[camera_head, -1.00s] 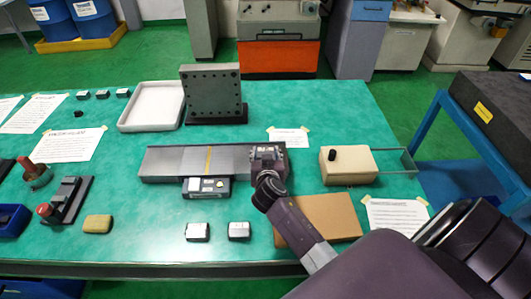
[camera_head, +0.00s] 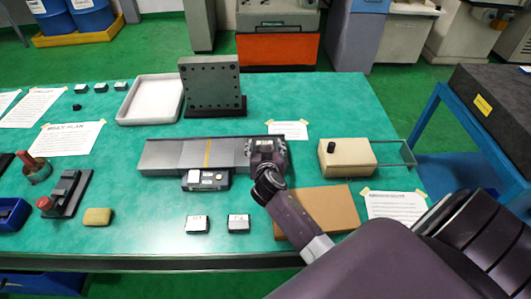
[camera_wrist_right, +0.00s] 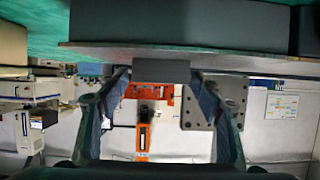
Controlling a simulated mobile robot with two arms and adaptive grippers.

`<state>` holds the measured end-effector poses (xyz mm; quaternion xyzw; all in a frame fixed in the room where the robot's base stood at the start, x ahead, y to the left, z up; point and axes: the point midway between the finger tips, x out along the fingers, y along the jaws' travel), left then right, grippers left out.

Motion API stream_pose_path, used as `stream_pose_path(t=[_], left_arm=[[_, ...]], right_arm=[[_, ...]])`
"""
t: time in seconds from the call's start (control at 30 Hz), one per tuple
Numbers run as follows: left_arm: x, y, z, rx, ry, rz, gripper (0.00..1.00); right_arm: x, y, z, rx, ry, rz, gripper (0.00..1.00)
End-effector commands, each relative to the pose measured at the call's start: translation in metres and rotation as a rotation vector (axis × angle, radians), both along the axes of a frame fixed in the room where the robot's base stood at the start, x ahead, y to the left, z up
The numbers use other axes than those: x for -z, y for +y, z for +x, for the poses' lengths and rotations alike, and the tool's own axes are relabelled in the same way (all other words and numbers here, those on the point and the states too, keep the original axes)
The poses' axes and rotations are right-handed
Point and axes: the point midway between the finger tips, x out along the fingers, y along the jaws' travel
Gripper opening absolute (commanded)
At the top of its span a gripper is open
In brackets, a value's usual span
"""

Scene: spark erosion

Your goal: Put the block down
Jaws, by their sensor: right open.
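My right gripper (camera_head: 266,152) is at the right end of a long grey steel bar (camera_head: 165,155) on the green table. In the right wrist view the open fingers (camera_wrist_right: 161,80) stand either side of a small plain grey block (camera_wrist_right: 162,70), with narrow gaps. The block adjoins the broad grey surface (camera_wrist_right: 200,55) at the top of that view; its exact contact is hard to see. In the head view the gripper covers the block. My left gripper is not in view.
A black device (camera_head: 206,180) sits before the bar, two small dark blocks (camera_head: 198,224) (camera_head: 239,223) nearer the front edge. A drilled upright plate (camera_head: 212,84) and white tray (camera_head: 150,101) stand behind. A beige box (camera_head: 348,158) and brown board (camera_head: 325,207) lie right.

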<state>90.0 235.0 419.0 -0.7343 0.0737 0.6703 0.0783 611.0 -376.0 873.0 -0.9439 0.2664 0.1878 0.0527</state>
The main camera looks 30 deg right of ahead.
Motion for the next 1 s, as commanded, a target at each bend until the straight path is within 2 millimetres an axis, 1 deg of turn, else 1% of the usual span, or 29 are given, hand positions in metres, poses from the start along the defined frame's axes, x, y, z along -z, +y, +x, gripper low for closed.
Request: stream_pose_path(t=[0.1,0.4,0.6,0.8,1.0], left_arm=[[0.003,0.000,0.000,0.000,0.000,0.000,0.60],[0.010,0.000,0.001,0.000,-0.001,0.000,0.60],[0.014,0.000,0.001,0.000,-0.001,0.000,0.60],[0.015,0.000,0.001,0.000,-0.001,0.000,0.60],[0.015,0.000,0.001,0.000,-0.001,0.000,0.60]], right_arm=[[-0.003,0.010,-0.014,-0.001,0.001,0.005,0.60],[-0.024,0.037,-0.059,-0.001,0.000,0.006,0.60],[-0.036,0.051,-0.082,0.000,0.001,0.003,0.60],[-0.042,0.056,-0.091,0.001,0.001,0.003,0.60],[-0.043,0.056,-0.092,0.000,0.001,0.002,0.60]])
